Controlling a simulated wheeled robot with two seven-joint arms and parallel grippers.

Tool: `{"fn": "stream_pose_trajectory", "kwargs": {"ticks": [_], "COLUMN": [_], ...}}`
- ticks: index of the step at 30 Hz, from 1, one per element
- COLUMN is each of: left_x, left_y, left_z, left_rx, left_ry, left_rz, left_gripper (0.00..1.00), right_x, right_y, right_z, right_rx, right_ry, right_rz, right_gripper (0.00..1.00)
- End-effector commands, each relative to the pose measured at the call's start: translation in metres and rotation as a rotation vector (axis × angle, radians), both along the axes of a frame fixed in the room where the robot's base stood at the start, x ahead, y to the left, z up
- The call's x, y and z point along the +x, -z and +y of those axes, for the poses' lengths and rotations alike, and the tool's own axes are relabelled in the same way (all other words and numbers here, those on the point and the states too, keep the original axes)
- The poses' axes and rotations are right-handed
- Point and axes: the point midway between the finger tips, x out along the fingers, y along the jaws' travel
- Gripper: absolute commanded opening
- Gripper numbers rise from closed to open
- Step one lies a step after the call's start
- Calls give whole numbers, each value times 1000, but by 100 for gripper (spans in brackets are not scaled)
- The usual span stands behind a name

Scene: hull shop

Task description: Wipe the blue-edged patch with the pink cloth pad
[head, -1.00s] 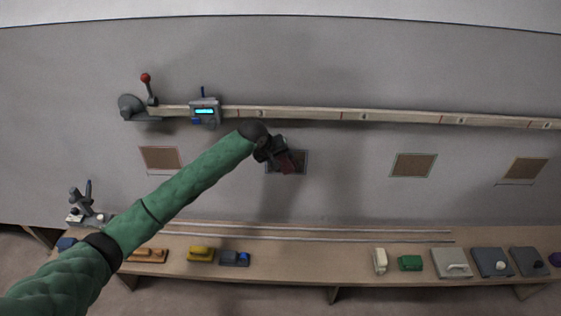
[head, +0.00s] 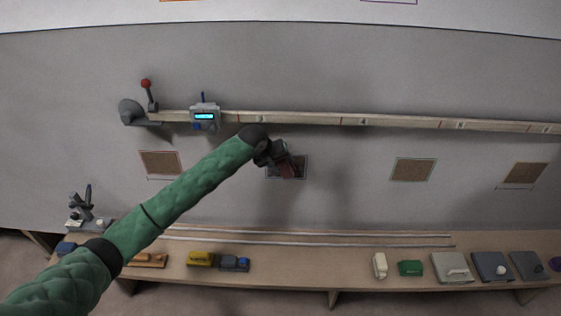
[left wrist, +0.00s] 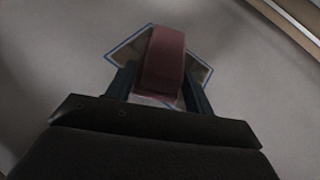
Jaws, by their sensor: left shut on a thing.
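The pink cloth pad (head: 288,171) is in my left gripper (head: 279,158). It looks dull dark pink, and in the left wrist view the pad (left wrist: 164,58) stands between the two fingers, which are shut on it. The blue-edged patch (head: 301,173) is on the grey wall, behind and around the pad. In the left wrist view the patch (left wrist: 127,48) shows its pale blue edge at the left and right of the pad; its middle is hidden. I cannot tell whether the pad touches the patch. My right gripper is not in view.
Other edged patches sit at left (head: 160,162), right (head: 413,169) and far right (head: 525,173). A long rail (head: 300,116) with a display box (head: 204,116) runs above. A bench (head: 310,268) below holds several blocks and tools.

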Motion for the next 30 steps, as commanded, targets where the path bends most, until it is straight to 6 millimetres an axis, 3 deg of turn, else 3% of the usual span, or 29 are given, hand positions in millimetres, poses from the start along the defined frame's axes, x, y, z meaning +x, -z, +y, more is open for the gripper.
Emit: {"fn": "stream_pose_trajectory", "kwargs": {"ticks": [3, 9, 12, 30], "left_x": [0, 0, 0, 10], "left_y": [-3, -1, -1, -1], "left_z": [0, 0, 0, 0], "left_rx": [0, 0, 0, 0], "left_ry": [0, 0, 0, -1], "left_rz": [1, 0, 0, 0], "left_gripper": [32, 32, 32, 32], "right_x": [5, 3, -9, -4], "right_y": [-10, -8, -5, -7], "right_z": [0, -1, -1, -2], "right_rx": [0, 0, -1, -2], "right_ry": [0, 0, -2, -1], "right_rz": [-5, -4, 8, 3], "right_gripper": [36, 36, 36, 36]}}
